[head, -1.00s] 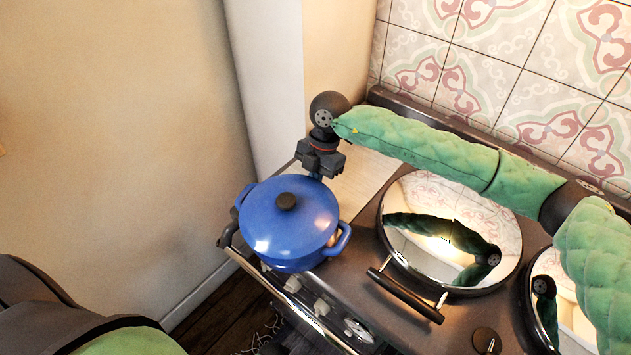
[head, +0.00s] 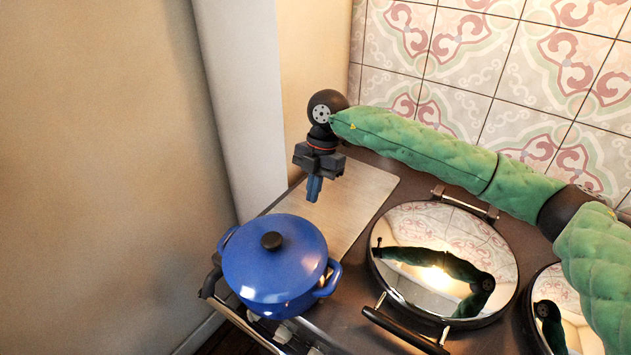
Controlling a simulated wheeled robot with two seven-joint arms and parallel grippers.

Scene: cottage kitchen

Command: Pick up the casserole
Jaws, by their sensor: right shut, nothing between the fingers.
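The casserole (head: 275,282) is a blue lidded pot with a dark round knob (head: 271,240) and a loop handle on each side. It stands upright at the front left corner of the range, its lid on. My right gripper (head: 314,190) hangs pointing down just behind the pot, above the pale metal plate. Its blue fingers are together and empty, apart from the pot in the picture. My left gripper is not in view.
The range top carries a shiny round lid (head: 445,255) with a bar handle to the right of the pot, and a second round lid (head: 562,315) beyond it. A pale metal plate (head: 358,195) lies behind the pot. A tiled wall stands behind; a plain wall is at left.

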